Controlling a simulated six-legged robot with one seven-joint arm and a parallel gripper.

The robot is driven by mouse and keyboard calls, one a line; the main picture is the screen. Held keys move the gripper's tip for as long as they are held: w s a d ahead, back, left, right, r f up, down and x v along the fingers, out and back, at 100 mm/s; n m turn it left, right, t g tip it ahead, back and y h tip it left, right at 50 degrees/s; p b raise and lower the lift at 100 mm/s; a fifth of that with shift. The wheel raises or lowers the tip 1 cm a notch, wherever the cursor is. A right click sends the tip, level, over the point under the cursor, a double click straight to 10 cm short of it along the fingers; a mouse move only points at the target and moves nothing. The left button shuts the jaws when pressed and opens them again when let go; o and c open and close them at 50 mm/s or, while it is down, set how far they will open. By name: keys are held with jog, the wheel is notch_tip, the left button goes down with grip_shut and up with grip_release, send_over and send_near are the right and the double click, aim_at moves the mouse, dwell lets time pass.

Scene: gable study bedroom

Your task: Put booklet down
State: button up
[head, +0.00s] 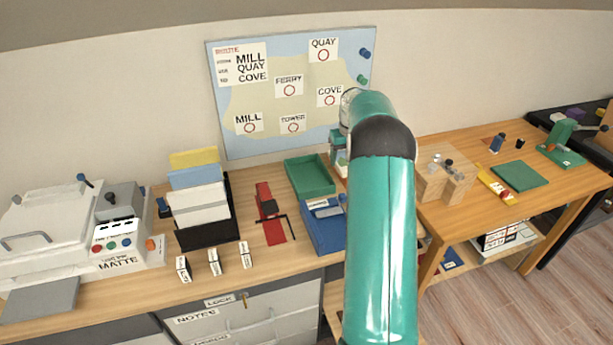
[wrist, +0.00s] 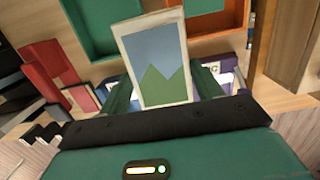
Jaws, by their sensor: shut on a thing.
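A booklet (wrist: 155,60) with a white border and a picture of green peaks under a blue sky stands upright in the wrist view. My gripper (wrist: 163,92) is shut on its lower part, with a green finger on each side. The booklet's lower edge is hidden by the gripper body.
In the head view a green tray (head: 311,176) and a blue box (head: 324,232) stand left of my arm. A red tool (head: 268,212) and a black file holder (head: 208,234) are further left. A wooden block stand (head: 431,187) is right of my arm.

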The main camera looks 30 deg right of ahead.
jog(key=shift+a+r, duration=0.1)
jog(key=shift+r, duration=0.05)
jog(key=shift+w+a, duration=0.15)
jog(key=shift+w, duration=0.2)
jog(key=w+a+f, duration=0.4)
jog(key=w+f, duration=0.1)
jog(key=w, duration=0.3)
send_over(308, 178)
jog(key=s, duration=0.1)
notch_tip(308, 178, down, 4)
jog(key=shift+f, duration=0.15)
jog(key=shift+w+f, duration=0.25)
jog(key=shift+f, duration=1.6)
jog(key=shift+f, duration=0.15)
jog(key=o, duration=1.1)
